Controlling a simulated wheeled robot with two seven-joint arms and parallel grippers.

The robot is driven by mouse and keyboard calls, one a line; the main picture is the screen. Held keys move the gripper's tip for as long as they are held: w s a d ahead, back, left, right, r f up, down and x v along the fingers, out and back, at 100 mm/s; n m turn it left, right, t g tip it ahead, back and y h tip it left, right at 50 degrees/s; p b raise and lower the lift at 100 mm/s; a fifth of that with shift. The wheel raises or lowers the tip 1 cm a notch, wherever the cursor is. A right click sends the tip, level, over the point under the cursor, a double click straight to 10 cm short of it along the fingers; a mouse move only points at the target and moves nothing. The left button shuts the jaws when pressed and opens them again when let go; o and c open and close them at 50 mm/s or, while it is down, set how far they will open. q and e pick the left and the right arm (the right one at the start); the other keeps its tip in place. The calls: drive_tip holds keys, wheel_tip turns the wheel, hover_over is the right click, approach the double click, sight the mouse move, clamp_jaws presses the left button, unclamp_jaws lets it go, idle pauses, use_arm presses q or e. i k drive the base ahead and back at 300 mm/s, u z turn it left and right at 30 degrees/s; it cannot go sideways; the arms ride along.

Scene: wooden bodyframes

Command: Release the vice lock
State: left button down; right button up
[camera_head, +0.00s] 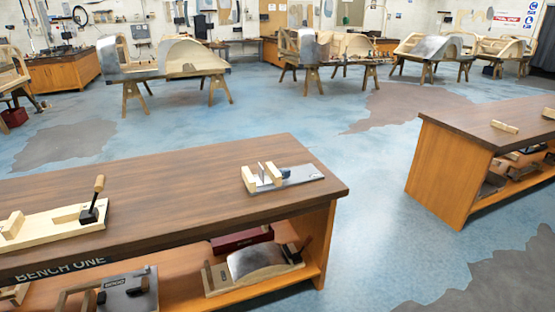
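A wooden clamp fixture (50,224) lies on the left part of the near bench. A black lever lock (92,214) with an upright wooden handle (99,184) stands at its right end. I cannot tell from here whether the lock is engaged. A second small fixture (295,180) with wooden blocks, a thin upright plate and a blue part sits near the bench's right end. I cannot tell which of the two is the vice. Neither of my grippers shows in the head view.
The near bench (170,195) is labelled "BENCH ONE" and has a clear top between the fixtures. Tools and a curved metal piece (255,262) lie on its lower shelf. Another bench (450,165) stands at the right. Blue floor (370,200) lies open between them.

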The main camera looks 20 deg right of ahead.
sight(286, 172)
drive_tip(key=z, duration=0.15)
drive_tip(key=i, duration=0.45)
drive_tip(key=z, duration=0.7)
drive_tip(key=i, duration=1.3)
drive_tip(key=z, duration=0.3)
